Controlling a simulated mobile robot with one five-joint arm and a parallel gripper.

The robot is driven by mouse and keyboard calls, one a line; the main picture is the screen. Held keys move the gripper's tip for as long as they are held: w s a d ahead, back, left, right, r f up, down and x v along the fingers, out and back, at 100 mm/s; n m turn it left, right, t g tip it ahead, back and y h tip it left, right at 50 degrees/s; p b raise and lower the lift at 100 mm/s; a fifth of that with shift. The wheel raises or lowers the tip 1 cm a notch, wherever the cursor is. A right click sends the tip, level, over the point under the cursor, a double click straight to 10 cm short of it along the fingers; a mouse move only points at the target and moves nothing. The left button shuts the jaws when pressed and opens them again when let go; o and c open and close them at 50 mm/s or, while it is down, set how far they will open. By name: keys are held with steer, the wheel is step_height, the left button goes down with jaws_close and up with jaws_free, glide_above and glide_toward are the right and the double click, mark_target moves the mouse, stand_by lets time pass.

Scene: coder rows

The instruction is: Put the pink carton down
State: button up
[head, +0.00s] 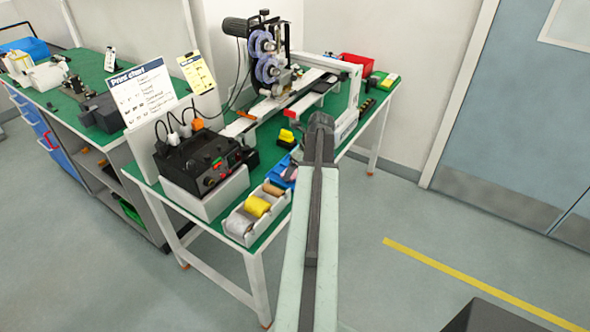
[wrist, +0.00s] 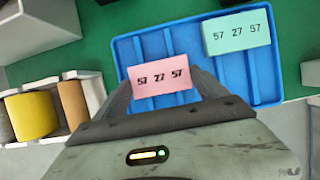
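The pink carton (wrist: 159,78), marked "57 27 57", is between the two fingers of my gripper (wrist: 162,84) in the wrist view. The fingers press against its left and right ends. It is over the blue tray (wrist: 124,49); I cannot tell whether it touches the tray floor. A mint-green carton (wrist: 236,32) with the same marking lies at the tray's right side, apart from the pink one. In the head view, the blue tray (head: 277,178) shows left of my arm, with a small pinkish patch at it. My arm hides my fingertips there.
A white holder (head: 239,226) with yellow and tan rolls stands left of the tray. A black control box (head: 205,163) is behind it. A yellow object (head: 287,136) and a reel machine (head: 268,60) stand farther back on the green bench. Open floor lies to the right.

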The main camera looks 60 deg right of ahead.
steer(key=shift+o, duration=1.2)
steer(key=shift+r, duration=0.1)
